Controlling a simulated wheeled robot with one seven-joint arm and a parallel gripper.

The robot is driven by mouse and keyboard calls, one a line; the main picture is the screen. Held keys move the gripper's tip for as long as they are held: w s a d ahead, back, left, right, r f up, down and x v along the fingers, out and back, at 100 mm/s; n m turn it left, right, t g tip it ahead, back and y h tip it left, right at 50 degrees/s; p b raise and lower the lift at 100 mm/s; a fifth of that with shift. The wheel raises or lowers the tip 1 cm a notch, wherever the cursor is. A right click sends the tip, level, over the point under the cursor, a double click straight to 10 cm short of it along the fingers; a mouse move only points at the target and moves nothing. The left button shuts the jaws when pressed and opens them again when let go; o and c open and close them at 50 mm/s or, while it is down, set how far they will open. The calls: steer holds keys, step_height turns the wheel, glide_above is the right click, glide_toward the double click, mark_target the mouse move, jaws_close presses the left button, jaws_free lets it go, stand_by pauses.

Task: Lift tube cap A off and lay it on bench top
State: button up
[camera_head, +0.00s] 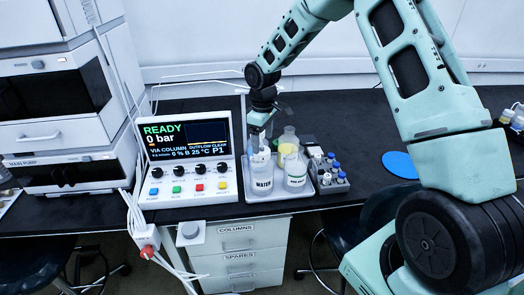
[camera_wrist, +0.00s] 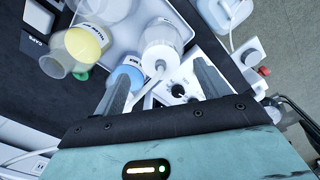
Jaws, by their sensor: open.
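The tray holds a bottle labelled WATER (camera_head: 262,180) and a second labelled bottle (camera_head: 295,175) to its right. In the wrist view a white round cap (camera_wrist: 158,52) with a thin tube rising from its centre shows just beyond the fingertips. I take this for tube cap A, but no letter is readable on it. My gripper (camera_head: 262,118) is above the WATER bottle and hides part of its top. In the wrist view my gripper (camera_wrist: 160,82) is open, with the tube running between its fingers. I cannot tell whether a finger touches the cap.
The white tray (camera_head: 265,193) stands beside the control console (camera_head: 187,158). Black bench top (camera_head: 370,140) is clear around a blue disc (camera_head: 400,164).

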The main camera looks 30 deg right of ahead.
step_height(320, 180, down, 4)
steer(key=shift+s+f+p, duration=0.1)
steer(key=shift+f+p, duration=0.15)
steer(key=shift+p, duration=0.4)
steer(key=shift+c, duration=0.3)
steer(key=c, duration=1)
step_height(320, 180, up, 10)
steer(key=shift+f+b, duration=0.2)
steer(key=shift+b, duration=0.9)
step_height(320, 180, up, 5)
steer(key=p, duration=0.4)
glide_above(263, 150)
steer(key=shift+f, duration=0.2)
steer(key=shift+b, duration=0.3)
